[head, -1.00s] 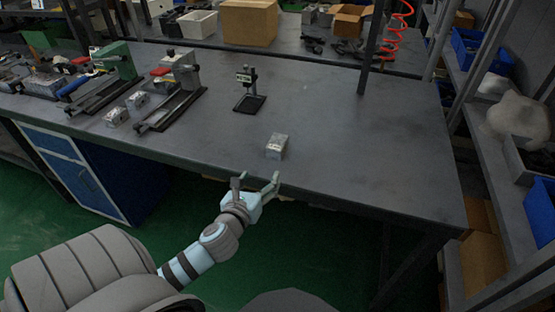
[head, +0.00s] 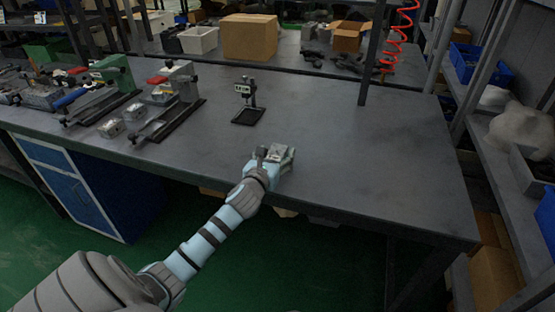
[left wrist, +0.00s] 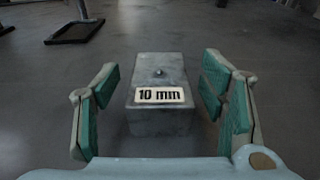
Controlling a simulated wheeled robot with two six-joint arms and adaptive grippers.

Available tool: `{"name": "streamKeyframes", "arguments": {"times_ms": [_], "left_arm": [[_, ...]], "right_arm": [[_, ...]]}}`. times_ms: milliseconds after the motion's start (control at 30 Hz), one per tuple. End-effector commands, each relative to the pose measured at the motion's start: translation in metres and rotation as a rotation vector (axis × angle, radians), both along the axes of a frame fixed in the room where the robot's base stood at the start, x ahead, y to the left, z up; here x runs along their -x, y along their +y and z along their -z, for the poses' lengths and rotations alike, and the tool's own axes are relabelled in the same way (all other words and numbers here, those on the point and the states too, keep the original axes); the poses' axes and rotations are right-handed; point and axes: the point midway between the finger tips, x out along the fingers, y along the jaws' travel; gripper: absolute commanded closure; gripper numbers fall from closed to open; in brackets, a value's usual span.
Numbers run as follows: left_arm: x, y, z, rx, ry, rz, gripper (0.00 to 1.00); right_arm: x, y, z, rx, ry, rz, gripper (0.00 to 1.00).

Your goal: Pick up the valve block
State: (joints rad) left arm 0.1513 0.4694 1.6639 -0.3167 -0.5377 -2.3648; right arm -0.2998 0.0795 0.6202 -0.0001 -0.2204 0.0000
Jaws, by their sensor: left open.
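The valve block is a grey metal block with a label reading "10 mm". It sits on the workbench and shows in the left wrist view (left wrist: 159,100) between the two fingers of my left gripper (left wrist: 162,105). The fingers have green pads and stand open, with a gap on each side of the block. In the head view, my left gripper (head: 272,158) is over the bench near its front edge, and it partly hides the block (head: 277,150). My right gripper is not in view.
A small black stand (head: 247,105) is on the workbench (head: 370,150) behind the block. Two more small metal blocks (head: 112,128) and a black fixture with a red handle (head: 172,105) are at left. A post (head: 374,55) rises behind. The bench to the right is clear.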

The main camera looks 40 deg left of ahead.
Motion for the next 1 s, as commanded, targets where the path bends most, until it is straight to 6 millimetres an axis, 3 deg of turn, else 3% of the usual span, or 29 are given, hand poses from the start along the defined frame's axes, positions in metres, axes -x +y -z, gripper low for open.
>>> {"name": "streamKeyframes", "arguments": {"times_ms": [67,433,667,767,867,1000], "left_arm": [[0.0,0.0,-0.001,0.0,0.0,0.0,0.4],[0.0,0.0,0.0,0.001,0.0,0.0,0.99],[0.0,-0.001,-0.002,0.001,-0.001,0.001,1.0],[0.0,0.0,-0.011,0.0,-0.003,0.001,1.0],[0.0,-0.001,-0.034,0.0,-0.005,0.002,1.0],[0.0,0.0,-0.083,-0.002,-0.008,0.001,1.0]], "right_arm": [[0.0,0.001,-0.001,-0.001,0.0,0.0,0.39],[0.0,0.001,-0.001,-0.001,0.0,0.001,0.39],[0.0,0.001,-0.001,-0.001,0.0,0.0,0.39],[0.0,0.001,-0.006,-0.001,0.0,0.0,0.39],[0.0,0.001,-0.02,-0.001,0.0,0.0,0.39],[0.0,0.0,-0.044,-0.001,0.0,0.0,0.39]]}}
